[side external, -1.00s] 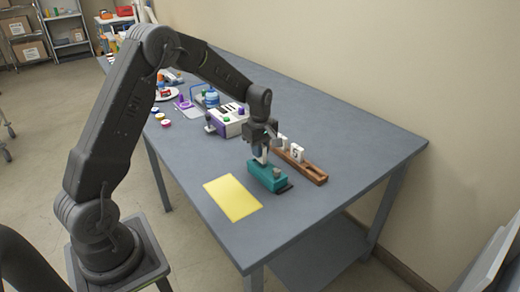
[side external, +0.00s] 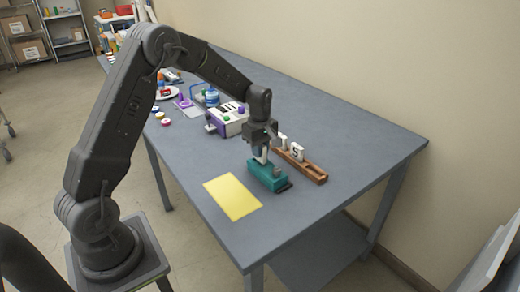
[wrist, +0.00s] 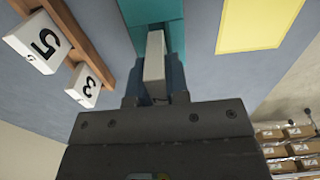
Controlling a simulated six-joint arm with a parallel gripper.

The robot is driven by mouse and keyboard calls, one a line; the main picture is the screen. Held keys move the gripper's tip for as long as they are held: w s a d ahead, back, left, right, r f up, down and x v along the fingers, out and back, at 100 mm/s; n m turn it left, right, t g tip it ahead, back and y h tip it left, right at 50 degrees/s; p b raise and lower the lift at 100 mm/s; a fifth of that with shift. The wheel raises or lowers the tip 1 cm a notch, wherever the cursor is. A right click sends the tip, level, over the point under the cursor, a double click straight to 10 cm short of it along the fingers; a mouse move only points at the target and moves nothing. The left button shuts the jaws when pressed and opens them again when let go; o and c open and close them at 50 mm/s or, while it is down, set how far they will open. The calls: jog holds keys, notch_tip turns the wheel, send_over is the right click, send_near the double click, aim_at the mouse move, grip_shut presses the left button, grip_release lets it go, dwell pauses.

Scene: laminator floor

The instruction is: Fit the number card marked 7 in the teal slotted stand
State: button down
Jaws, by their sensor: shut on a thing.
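My gripper (side external: 262,148) is shut on a pale card, which shows edge-on between the fingers in the wrist view (wrist: 155,62). Its marking is hidden, so I cannot read the number. The teal slotted stand (side external: 266,177) lies on the grey table directly below my gripper. It also shows behind the card in the wrist view (wrist: 150,12). The card's lower end is at the top of the stand in the side view. I cannot tell how deep it sits in the slot.
A brown wooden rail (side external: 314,173) beside the stand holds white cards marked 5 (wrist: 38,43) and 3 (wrist: 84,84). A yellow sheet (side external: 232,197) lies in front of the stand. A white and purple machine (side external: 228,122) stands behind. The table's right part is clear.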

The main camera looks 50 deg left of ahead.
jog(key=shift+f, duration=0.9)
dwell(1.9)
jog(key=c, duration=0.7)
grip_release()
jog(key=shift+r, duration=3.75)
